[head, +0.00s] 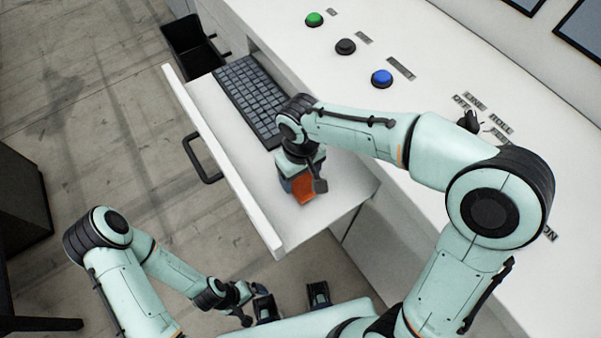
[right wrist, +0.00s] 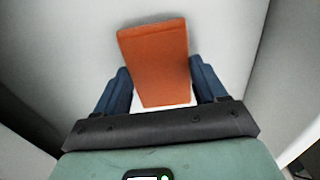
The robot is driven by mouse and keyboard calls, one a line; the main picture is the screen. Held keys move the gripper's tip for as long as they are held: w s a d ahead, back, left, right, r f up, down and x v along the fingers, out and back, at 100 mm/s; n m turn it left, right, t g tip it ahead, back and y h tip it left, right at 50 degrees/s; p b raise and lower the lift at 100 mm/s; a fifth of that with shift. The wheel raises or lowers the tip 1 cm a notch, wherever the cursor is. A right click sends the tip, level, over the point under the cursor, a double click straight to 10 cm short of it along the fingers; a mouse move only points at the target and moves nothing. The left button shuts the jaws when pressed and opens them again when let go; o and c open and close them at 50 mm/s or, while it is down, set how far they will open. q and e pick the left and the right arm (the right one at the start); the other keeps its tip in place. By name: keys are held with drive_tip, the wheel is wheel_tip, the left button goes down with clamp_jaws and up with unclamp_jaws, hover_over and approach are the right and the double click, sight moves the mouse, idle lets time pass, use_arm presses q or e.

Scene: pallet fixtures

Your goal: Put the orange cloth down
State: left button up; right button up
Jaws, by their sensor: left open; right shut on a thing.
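The orange cloth (head: 303,189) is between the fingers of my right gripper (head: 301,184), over the bare near end of the open drawer (head: 230,162). In the right wrist view the cloth (right wrist: 155,60) is a folded, flat-looking orange piece, with the blue fingers of my right gripper (right wrist: 160,88) on either side of it. I cannot tell whether the cloth touches the drawer floor. My left gripper (head: 292,302) is low at the bottom of the head view, open and empty, outside the drawer.
A black keyboard (head: 251,98) lies in the drawer, just beyond my right gripper. The white console (head: 420,85) above carries green (head: 314,19), black (head: 345,46) and blue (head: 382,78) buttons and a switch. A black bin (head: 193,48) stands at the back left.

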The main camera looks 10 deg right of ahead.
sight(300, 178)
use_arm(q)
drive_tip(key=shift+f, duration=0.1)
use_arm(e)
drive_tip(key=shift+f, duration=0.1)
drive_tip(key=o, duration=0.7)
drive_tip(key=shift+f, duration=0.1)
drive_tip(key=o, duration=0.4)
drive_tip(key=shift+r, duration=0.2)
use_arm(q)
drive_tip(key=shift+w+r+p, duration=0.3)
drive_tip(key=shift+r+p, duration=0.2)
drive_tip(key=shift+r, duration=0.1)
drive_tip(key=shift+w+r+p, duration=0.3)
drive_tip(key=shift+r+p, duration=0.15)
drive_tip(key=shift+r, duration=0.15)
use_arm(e)
wheel_tip(300, 178, up, 12)
drive_tip(key=shift+r, duration=0.1)
